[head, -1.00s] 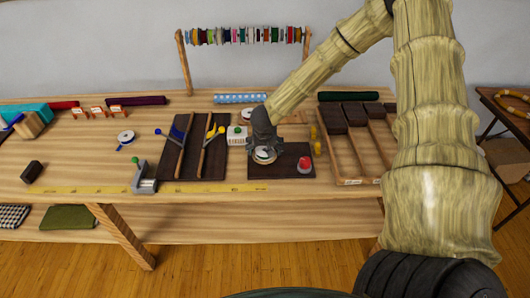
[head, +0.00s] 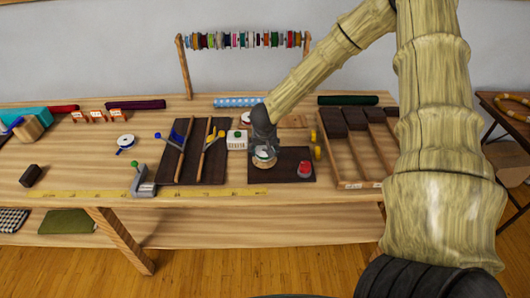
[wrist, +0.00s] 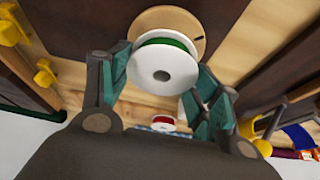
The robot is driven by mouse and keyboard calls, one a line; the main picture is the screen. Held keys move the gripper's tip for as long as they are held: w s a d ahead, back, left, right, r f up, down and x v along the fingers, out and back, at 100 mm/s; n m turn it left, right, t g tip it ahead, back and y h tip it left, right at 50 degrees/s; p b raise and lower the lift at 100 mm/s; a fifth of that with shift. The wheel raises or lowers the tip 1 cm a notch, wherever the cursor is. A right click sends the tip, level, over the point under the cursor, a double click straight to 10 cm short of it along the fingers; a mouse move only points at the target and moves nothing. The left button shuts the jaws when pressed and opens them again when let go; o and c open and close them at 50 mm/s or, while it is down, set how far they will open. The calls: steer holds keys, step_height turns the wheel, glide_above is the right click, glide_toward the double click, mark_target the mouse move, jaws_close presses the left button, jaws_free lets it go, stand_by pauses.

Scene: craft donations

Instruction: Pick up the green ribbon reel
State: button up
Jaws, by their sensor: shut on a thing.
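The green ribbon reel (wrist: 165,62) has white flanges with green ribbon between them. In the wrist view it sits between the two teal fingers of my gripper (wrist: 163,78), which is shut on it. A round tan wooden disc (wrist: 150,20) shows right behind the reel; I cannot tell whether they touch. In the head view my gripper (head: 264,148) points down over the dark mat (head: 290,172), and the reel (head: 264,154) shows only partly beneath it.
A compartment tray (head: 352,160) lies to the right. A rack of reels stands at the back.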

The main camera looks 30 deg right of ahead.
steer(key=s+a+r+b, duration=0.3)
steer(key=s+a, duration=0.6)
steer(key=a, duration=0.4)
steer(key=shift+s+b, duration=0.25)
steer(key=shift+b, duration=0.35)
